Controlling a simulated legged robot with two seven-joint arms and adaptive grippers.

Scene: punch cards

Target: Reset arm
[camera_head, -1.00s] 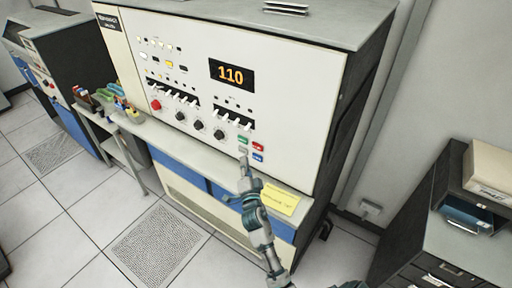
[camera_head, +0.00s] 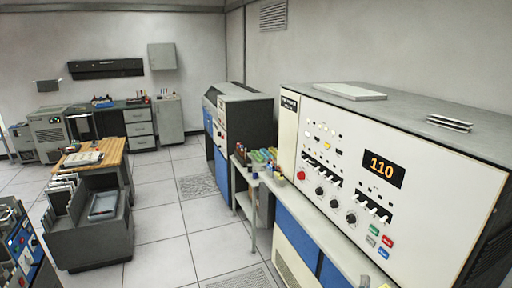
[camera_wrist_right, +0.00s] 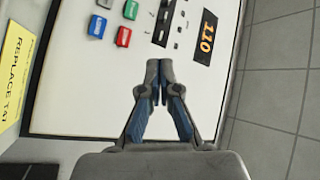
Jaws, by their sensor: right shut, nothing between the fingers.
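The right gripper (camera_wrist_right: 153,82) has its fingers together and empty in the right wrist view, pointing at the white machine's panel (camera_wrist_right: 72,85). In the head view only a small grey tip of the right gripper (camera_head: 365,282) shows at the bottom edge, below the buttons. The panel (camera_head: 440,205) has an orange 110 display (camera_head: 383,168). My left gripper is not in view.
A yellow note (camera_wrist_right: 14,70) lies at the left of the wrist view. A small side table (camera_head: 245,183) with coloured items stands left of the machine. A wooden desk (camera_head: 111,155) and grey cart (camera_head: 88,240) stand farther left, with open tiled floor (camera_head: 160,225) between.

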